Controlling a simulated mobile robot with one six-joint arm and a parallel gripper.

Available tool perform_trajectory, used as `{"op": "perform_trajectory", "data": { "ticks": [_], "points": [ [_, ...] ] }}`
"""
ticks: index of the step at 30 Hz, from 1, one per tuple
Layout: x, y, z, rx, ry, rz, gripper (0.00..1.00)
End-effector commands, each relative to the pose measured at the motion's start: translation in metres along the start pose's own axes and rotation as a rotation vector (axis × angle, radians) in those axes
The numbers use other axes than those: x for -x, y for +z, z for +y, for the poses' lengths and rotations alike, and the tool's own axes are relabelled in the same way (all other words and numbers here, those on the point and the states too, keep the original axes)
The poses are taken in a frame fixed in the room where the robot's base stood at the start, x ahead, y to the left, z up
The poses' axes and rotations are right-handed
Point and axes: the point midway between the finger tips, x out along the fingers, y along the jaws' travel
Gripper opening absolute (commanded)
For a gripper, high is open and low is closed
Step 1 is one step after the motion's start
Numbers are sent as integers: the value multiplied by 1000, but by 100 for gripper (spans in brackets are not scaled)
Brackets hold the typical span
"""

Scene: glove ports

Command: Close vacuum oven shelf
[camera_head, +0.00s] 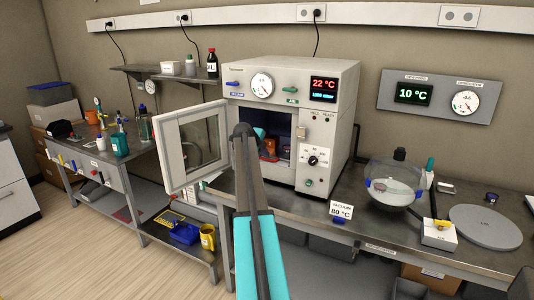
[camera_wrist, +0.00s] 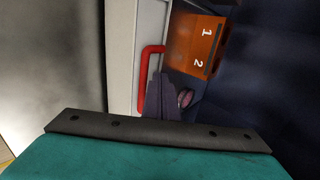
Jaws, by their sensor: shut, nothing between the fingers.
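The vacuum oven (camera_head: 290,75) stands on the bench with its windowed door (camera_head: 191,147) swung open to the left. Inside its dark chamber is an orange block (camera_head: 268,145); the wrist view shows it marked 1 and 2 (camera_wrist: 195,42). A pale panel with a red handle (camera_wrist: 146,72) lies beside the block in the wrist view; it looks like the shelf front. How far the shelf is out is hard to tell, as my arm hides part of it. My gripper (camera_head: 246,131) is shut and empty in front of the opening. Its dark fingers (camera_wrist: 165,102) appear close to the red handle; contact is unclear.
A side bench (camera_head: 95,165) with bottles stands left. The floor at lower left is clear.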

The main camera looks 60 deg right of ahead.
Motion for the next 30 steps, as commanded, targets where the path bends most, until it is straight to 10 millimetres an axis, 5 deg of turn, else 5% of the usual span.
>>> {"op": "perform_trajectory", "data": {
  "ticks": [8, 24, 30],
  "points": [
    [18, 2, 1, 1, 0, -3, 0],
    [91, 2, -2, -2, 0, -1, 0],
    [100, 3, -2, -2, 0, 0, 0]
  ]
}}
